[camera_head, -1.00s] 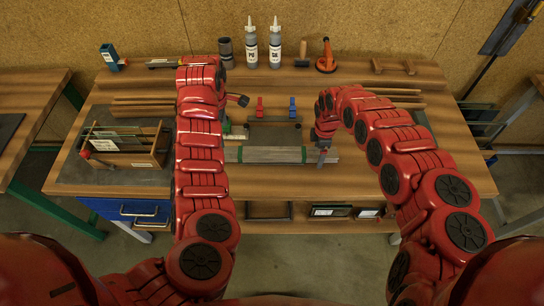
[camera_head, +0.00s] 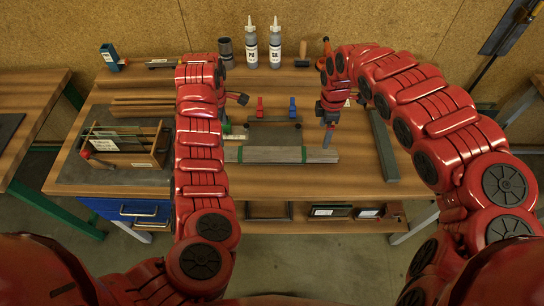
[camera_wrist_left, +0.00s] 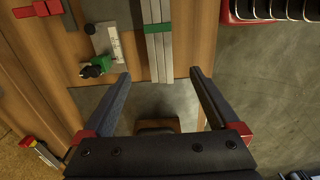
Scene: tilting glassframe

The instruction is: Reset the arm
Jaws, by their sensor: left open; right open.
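My right gripper (camera_head: 329,122) is open and points down over the bench, just right of the red and blue clamps and behind the right end of the strip bundle. Its fingers are small in the head view, and no held thing shows.
The workbench (camera_head: 270,180) holds a strip bundle (camera_head: 262,155) with green bands, a rack of panes (camera_head: 125,145) at left, two bottles (camera_head: 275,48) at the back, and a dark bar (camera_head: 382,143) at right. A red clamp (camera_head: 260,107) and blue clamp (camera_head: 292,107) stand mid-bench.

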